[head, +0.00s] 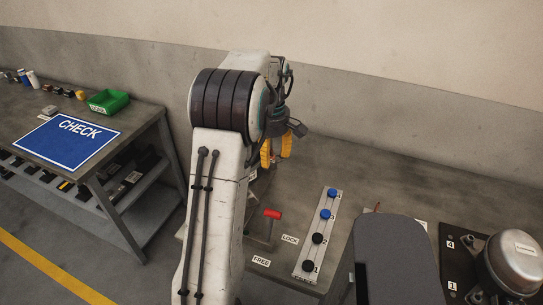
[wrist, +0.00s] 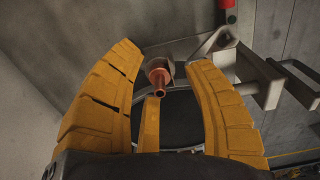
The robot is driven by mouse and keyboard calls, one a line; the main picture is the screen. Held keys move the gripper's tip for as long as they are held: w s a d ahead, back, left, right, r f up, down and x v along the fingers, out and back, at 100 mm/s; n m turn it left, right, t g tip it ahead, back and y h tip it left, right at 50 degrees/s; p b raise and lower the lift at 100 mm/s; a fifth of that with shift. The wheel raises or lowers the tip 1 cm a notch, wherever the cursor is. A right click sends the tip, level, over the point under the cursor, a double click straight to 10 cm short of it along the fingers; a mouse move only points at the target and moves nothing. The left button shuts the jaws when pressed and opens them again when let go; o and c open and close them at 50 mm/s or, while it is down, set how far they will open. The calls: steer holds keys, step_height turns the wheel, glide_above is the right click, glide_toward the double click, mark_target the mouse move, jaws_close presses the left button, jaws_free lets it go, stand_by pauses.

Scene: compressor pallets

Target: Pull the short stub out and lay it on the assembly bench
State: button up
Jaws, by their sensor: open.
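A short copper-coloured stub (wrist: 158,87) shows in the wrist view, its open end toward the camera, seated in a round grey metal fitting (wrist: 154,64). My gripper (wrist: 166,58) is open, its two broad yellow fingers left and right of the stub with gaps on both sides. A narrower yellow piece (wrist: 150,126) shows just below the stub. In the head view my gripper (head: 276,157) is behind my arm, low over the grey bench (head: 370,178); the stub is hidden there. I cannot tell whether this is the assembly bench.
A red-handled lever (head: 272,213) stands near LOCK and FREE labels. A numbered strip (head: 318,240) holds blue and black caps. A compressor (head: 514,262) is at right. Another bench at left carries a blue CHECK mat (head: 68,140) and green bin (head: 108,102). The bench's back is clear.

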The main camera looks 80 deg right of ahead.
mark_target(272, 150)
jaws_close()
stand_by(0.5)
steer(key=shift+r, duration=0.1)
stand_by(0.4)
steer(key=shift+r+p, duration=2.7)
steer(key=shift+r, duration=0.25)
